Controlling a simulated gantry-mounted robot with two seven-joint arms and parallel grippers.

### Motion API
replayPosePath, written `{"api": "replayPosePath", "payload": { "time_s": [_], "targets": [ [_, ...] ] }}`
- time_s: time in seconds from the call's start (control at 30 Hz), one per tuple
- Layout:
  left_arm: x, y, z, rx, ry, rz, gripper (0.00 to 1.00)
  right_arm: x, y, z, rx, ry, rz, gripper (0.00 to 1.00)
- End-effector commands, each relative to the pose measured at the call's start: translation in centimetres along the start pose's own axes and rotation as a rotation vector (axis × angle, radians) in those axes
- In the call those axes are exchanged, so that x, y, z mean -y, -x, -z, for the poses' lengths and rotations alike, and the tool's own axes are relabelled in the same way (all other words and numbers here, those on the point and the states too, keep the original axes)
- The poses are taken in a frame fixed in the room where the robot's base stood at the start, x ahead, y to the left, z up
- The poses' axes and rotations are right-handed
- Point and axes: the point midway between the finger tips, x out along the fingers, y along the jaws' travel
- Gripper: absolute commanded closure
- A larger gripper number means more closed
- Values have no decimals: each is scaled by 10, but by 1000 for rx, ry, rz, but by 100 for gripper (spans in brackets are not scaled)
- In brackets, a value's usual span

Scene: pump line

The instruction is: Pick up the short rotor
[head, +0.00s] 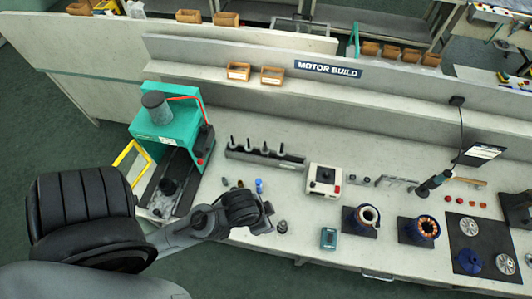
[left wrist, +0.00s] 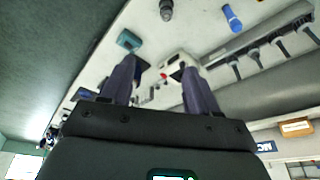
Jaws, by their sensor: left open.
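A rack (head: 265,154) on the bench holds a row of several upright dark shafts, also visible at the right of the left wrist view (left wrist: 268,48). A small dark grey part (head: 282,227) stands alone near the bench's front edge and also shows in the left wrist view (left wrist: 166,10). I cannot tell which part is the short rotor. My left gripper (head: 267,216) is over the front of the bench, between the rack and the grey part. In the left wrist view its fingers (left wrist: 155,78) are apart, with nothing between them. My right gripper is in neither view.
A teal press (head: 168,133) stands left of the rack. A blue cylinder (head: 259,186) and small parts lie in front of the rack. A white control box (head: 324,180), a teal meter (head: 328,238) and two motor stators (head: 367,217) (head: 421,229) stand to the right.

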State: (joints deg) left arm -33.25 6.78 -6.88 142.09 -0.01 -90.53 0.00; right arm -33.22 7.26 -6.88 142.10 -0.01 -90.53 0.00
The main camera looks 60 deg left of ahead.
Motion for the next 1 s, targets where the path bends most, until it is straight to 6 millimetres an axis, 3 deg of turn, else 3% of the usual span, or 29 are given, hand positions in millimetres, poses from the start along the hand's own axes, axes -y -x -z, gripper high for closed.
{"api": "replayPosePath", "payload": {
  "time_s": [0.27,0.43,0.73,0.87,1.0],
  "targets": [
    [2,0,0,1,-7,6,40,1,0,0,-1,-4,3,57],
    [2,0,0,1,-7,6,58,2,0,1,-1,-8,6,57],
    [-2,-2,4,-10,-10,-1,58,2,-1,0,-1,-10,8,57],
    [-9,-14,24,-66,-97,4,58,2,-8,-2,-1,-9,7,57],
    [-31,-39,69,-199,-315,16,58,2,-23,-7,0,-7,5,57]
  ]
}}
